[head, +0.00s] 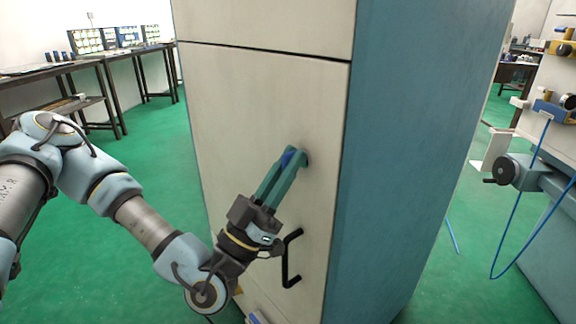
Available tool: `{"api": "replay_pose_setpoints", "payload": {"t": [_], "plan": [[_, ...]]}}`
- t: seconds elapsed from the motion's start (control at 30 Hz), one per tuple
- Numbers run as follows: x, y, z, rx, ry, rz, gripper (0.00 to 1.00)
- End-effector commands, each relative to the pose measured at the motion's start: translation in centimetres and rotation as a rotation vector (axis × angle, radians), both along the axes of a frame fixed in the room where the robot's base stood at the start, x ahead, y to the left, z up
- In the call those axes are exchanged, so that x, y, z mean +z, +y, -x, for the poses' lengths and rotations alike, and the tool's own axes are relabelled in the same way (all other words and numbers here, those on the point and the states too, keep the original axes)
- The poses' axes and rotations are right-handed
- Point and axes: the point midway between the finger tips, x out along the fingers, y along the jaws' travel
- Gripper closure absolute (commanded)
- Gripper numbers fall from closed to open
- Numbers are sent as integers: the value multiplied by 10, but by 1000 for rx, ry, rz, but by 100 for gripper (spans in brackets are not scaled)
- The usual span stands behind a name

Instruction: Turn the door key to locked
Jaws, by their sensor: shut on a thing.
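The door key (287,158) shows as a small blue piece at the lock on the cream cabinet door (235,110). My gripper (293,160) reaches up to it from the lower left, and its two long green fingers are shut on the key from both sides. The fingers hide most of the key, so I cannot tell its turn angle.
A black door handle (290,258) sits below the key, close to my wrist. The cabinet's blue side (410,150) is at the right. Workbenches (70,75) stand at the back left, and a machine with a handwheel (505,170) is at the right. Green floor is clear to the left.

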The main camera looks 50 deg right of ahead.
Motion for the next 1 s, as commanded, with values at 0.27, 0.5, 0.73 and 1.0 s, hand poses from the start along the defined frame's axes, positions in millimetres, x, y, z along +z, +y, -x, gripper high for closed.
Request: {"api": "replay_pose_setpoints", "payload": {"t": [0.27,0.5,0.73,1.0], "plan": [[-2,0,0,0,-1,-5,100],[-1,0,0,0,0,-3,60],[-1,0,0,0,0,-1,59],[-23,17,-3,1,2,-4,59]]}}
